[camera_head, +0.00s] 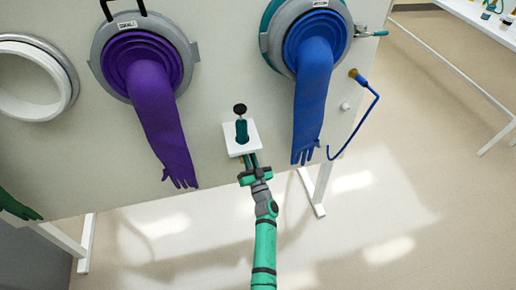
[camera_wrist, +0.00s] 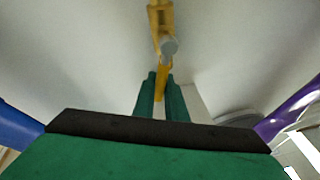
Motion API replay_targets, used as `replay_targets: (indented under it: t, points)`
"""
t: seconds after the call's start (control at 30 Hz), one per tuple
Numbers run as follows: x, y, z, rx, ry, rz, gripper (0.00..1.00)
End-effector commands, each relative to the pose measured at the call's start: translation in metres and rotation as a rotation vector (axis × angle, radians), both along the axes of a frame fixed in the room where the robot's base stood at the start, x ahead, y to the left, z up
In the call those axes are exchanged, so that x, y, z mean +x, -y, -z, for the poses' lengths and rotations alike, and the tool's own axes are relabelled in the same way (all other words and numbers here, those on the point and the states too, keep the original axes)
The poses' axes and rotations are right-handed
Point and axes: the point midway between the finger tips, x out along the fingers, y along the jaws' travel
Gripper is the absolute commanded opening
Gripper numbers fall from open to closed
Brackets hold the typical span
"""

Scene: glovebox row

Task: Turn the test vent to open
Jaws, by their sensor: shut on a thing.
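The test vent appears as a yellow fitting (camera_wrist: 158,18) with a grey round end on the pale panel, in the wrist view. Its yellow lever (camera_wrist: 163,82) reaches down from the fitting to between the green fingers of my gripper (camera_wrist: 160,88). My gripper is shut on that lever. In the head view my gripper (camera_head: 249,163) is at the panel, just below a white bracket. The vent is not visible there, and the bracket and my gripper may cover it. I cannot tell the vent's open or shut state.
The white bracket (camera_head: 234,145) holds a green part with a black knob (camera_head: 240,109). A purple glove (camera_head: 160,120) hangs left of my gripper, a blue glove (camera_head: 311,100) right. A blue hooked tube (camera_head: 358,129) is farther right. The floor below is clear.

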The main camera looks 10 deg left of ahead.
Motion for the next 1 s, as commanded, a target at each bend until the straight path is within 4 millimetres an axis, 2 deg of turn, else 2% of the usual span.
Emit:
replay_targets:
  t: [0.1, 0.5, 0.53, 0.6, 1.0]
  points:
    - [-0.0033, -0.0091, 0.0028, -0.012, 0.001, -0.014, 0.0]
    - [-0.0039, -0.0118, 0.0028, -0.016, 0.002, -0.017, 0.0]
    - [-0.0039, -0.0118, 0.0028, -0.016, 0.002, -0.017, 0.16]
    - [-0.0036, -0.0111, 0.0025, -0.016, 0.002, -0.016, 0.3]
    - [-0.0078, -0.0047, 0.0028, -0.014, 0.006, -0.011, 0.3]
